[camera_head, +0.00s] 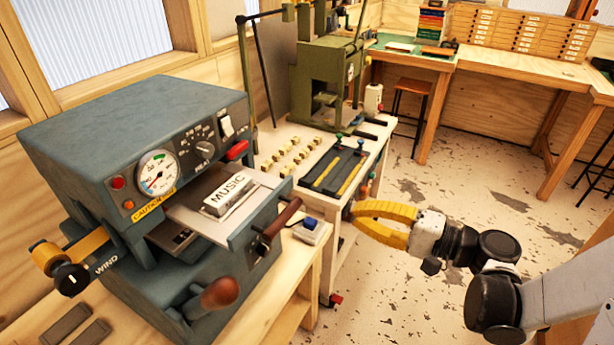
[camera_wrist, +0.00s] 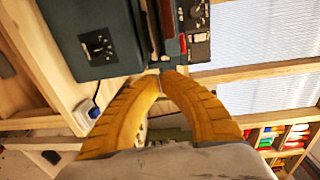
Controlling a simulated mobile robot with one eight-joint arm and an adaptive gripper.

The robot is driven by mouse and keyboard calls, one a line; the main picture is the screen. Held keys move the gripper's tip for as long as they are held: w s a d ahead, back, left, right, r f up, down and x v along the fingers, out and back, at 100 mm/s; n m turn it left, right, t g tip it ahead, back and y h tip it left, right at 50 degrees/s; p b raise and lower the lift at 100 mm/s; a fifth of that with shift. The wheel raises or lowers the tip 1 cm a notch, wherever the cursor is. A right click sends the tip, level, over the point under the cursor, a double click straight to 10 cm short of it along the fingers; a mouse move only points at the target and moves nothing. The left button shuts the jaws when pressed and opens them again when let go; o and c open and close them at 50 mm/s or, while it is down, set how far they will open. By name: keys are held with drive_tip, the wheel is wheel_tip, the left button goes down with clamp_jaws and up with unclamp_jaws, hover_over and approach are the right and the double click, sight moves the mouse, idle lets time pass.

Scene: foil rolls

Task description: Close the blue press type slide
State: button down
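The blue-grey press (camera_head: 130,130) stands on the left bench. Its metal slide (camera_head: 217,222) sticks out of the front, bearing a block marked MUSIC (camera_head: 230,192). A brown handle (camera_head: 283,217) is fixed at the slide's outer right end. My gripper (camera_head: 354,214) has yellow curved fingers and is in the air to the right of the slide, apart from it. The fingertips meet with nothing between them. In the wrist view the fingertips (camera_wrist: 162,73) point toward the press (camera_wrist: 92,22), which appears turned on its side, with a red lever (camera_wrist: 183,42) beyond.
A brown knob (camera_head: 221,292) juts from the press's lower front. A small white-and-blue device (camera_head: 312,231) sits on the bench below the slide's handle. A side table (camera_head: 327,133) with a black tray and a green machine (camera_head: 325,75) stands behind. Open floor lies to the right.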

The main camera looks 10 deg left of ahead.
drive_tip(key=b, duration=0.3)
approach(252, 173)
drive_tip(key=shift+w+d+f+y, duration=0.1)
drive_tip(key=shift+d+f+y, duration=0.3)
drive_tip(key=shift+d+f, duration=0.7)
drive_tip(key=shift+d+r, duration=0.1)
drive_tip(key=shift+r, duration=0.05)
drive_tip(key=x, duration=1.3)
drive_tip(key=shift+w, duration=0.1)
